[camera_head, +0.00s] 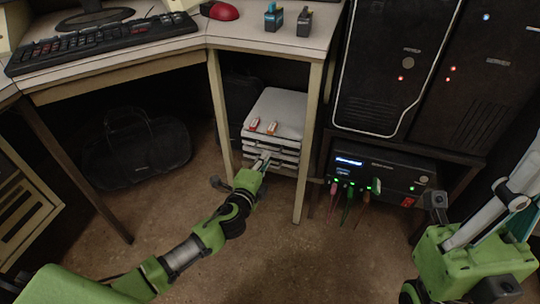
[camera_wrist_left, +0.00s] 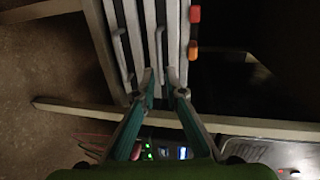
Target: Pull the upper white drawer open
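The small white drawer unit (camera_head: 284,108) stands under the desk, its stacked fronts facing me. In the left wrist view it appears turned sideways, with its top toward the right. The upper white drawer (camera_wrist_left: 150,22) looks shut, with a thin bar handle (camera_wrist_left: 159,45) on its front. My left gripper (camera_head: 263,163) is at the drawer fronts. In the left wrist view its two fingertips (camera_wrist_left: 161,76) are apart, with the handle in line with the gap. Whether they touch it I cannot tell. My right arm is at the lower right; its fingers are not clear.
Two small orange-red items (camera_head: 263,126) lie on the unit's top. A desk leg (camera_head: 309,140) stands just right of the unit. A black box with lit ports and cables (camera_head: 375,172) is further right. A dark bag (camera_head: 143,147) lies left. The front floor is bare.

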